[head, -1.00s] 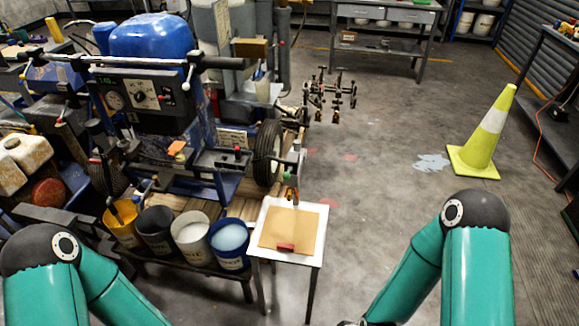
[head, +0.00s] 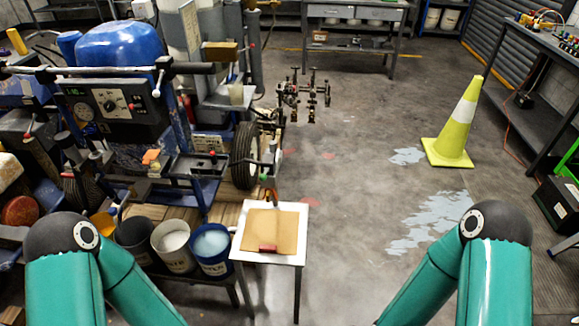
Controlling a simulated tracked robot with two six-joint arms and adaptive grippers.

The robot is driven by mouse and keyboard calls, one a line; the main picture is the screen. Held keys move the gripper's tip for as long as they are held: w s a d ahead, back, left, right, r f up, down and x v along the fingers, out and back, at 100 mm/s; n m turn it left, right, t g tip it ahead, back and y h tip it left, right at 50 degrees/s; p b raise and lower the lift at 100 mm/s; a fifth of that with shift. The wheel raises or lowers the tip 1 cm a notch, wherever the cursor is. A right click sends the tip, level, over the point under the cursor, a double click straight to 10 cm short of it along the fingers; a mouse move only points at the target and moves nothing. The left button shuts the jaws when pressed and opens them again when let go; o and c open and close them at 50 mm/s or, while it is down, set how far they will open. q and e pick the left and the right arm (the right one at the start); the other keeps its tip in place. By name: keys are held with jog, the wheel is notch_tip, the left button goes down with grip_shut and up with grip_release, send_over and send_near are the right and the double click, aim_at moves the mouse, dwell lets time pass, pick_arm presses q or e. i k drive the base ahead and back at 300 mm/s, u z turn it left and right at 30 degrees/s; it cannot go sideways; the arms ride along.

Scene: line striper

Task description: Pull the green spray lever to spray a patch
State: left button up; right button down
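The line striper (head: 130,110) stands at the left, with a blue tank, a gauge panel and a black handlebar. I cannot clearly make out the green spray lever. A small spray part with an orange tip (head: 268,194) hangs at the machine's right side, just above a tan board on a white-topped stand (head: 298,208). Both my teal arms show at the bottom corners, but their grippers are below the frame, so their state is hidden.
Several paint buckets (head: 212,249) stand on a low bench left of the stand. A yellow-green cone (head: 456,125) stands on the floor at right. Pale grey paint patches (head: 432,222) lie on the floor. A dark workbench (head: 530,100) lines the right side. The middle floor is open.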

aim_at(262, 176)
jog(key=z, duration=0.15)
jog(key=i, duration=1)
jog(key=u, duration=0.5)
